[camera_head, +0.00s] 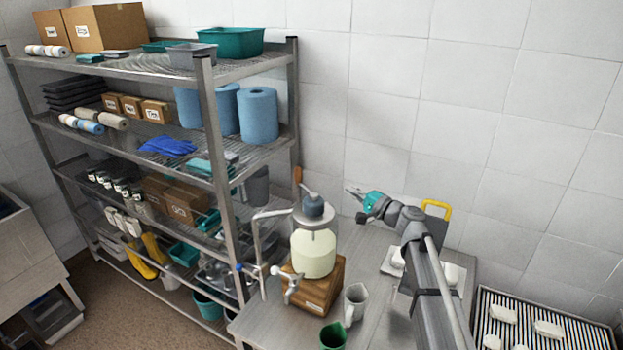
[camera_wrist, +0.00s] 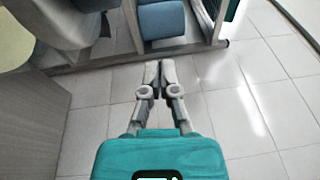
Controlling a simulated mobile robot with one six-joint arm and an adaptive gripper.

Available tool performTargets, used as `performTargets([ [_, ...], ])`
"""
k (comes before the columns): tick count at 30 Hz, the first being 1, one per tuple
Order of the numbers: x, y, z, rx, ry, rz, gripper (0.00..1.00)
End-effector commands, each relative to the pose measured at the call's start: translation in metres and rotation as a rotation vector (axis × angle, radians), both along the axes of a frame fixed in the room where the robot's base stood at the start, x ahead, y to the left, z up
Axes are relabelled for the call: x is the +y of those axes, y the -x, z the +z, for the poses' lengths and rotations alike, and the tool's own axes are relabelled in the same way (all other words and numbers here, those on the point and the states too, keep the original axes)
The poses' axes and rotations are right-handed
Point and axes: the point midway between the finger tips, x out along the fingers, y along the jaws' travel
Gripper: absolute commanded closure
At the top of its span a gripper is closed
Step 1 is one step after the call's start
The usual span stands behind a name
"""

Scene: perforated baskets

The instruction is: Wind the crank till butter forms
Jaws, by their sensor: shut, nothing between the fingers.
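The butter churn has a pale cream jar (camera_head: 313,254) standing upright on a wooden block (camera_head: 316,290). A grey lid with a dark gear housing (camera_head: 314,207) tops it. A short grey lever sticks up from the housing, and an orange-brown grip (camera_head: 297,175) shows just behind; I cannot tell which is the crank's handle. My gripper (camera_head: 352,191) is at the right of the housing, pointing left, apart from it. In the wrist view its fingertips (camera_wrist: 160,66) are together and empty. A pale curved surface at the upper left there may be the jar. No butter can be made out.
The churn stands on a metal table (camera_head: 249,327) with a grey jug (camera_head: 355,303) and green cup (camera_head: 333,336) in front. A bent metal pipe (camera_head: 262,240) rises at its left. A loaded shelf rack (camera_head: 222,165) stands behind left. A striped rack (camera_head: 560,325) holds pale blocks at right.

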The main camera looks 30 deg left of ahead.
Motion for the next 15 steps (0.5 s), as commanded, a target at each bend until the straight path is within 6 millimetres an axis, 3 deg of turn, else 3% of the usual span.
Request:
performTargets([
  [8, 0.003, 0.000, 0.000, 0.002, 0.001, 0.003, 1.00],
  [15, 0.019, -0.002, 0.002, 0.002, 0.000, 0.005, 1.00],
])
